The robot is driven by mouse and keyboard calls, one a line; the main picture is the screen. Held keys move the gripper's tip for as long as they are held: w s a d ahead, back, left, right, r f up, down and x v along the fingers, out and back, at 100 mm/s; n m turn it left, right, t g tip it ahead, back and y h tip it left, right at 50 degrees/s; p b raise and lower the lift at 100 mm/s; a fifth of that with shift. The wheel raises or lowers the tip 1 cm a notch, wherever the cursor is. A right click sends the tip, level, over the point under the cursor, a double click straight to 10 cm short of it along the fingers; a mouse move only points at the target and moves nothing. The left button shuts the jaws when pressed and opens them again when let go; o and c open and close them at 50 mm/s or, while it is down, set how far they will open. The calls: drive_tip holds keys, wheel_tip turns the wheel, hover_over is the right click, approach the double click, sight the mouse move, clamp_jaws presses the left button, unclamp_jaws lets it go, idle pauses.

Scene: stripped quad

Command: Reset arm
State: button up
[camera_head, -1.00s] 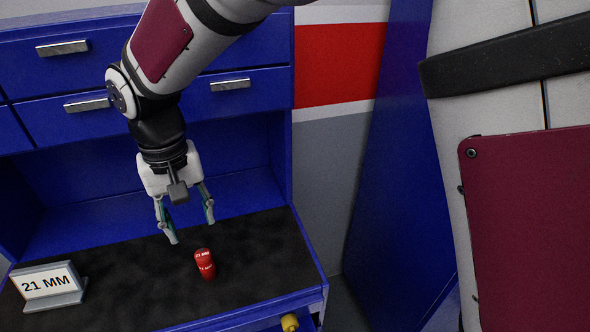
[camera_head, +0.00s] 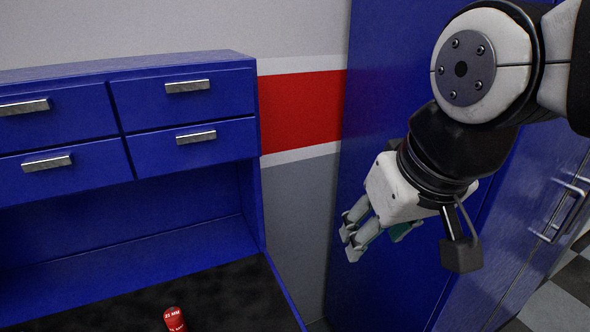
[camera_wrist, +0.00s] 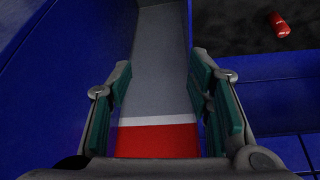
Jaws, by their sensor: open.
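My gripper (camera_head: 372,238) is at the right of the head view, in front of a tall blue cabinet and away from the workbench. In the wrist view my gripper (camera_wrist: 160,105) shows its two fingers spread apart with nothing between them. A red cylindrical piece with white lettering (camera_head: 175,319) stands on the black bench top at the bottom of the head view, partly cut off. It also shows at the upper right of the wrist view (camera_wrist: 280,25), well apart from the fingers.
The blue workbench (camera_head: 250,185) with drawers and metal handles fills the left. A tall blue cabinet (camera_head: 385,90) stands behind my arm. A blue door with a metal handle (camera_head: 568,208) is at the far right. The checkered floor (camera_head: 570,280) shows at the lower right.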

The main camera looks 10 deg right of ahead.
drive_tip(key=shift+s+d+f+m+t, duration=0.15)
drive_tip(key=shift+s+d+t, duration=0.05)
drive_tip(key=shift+s+d, duration=0.45)
drive_tip(key=shift+s+d+f+m+t, duration=0.2)
drive_tip(key=shift+s+d, duration=0.25)
drive_tip(key=shift+s, duration=0.25)
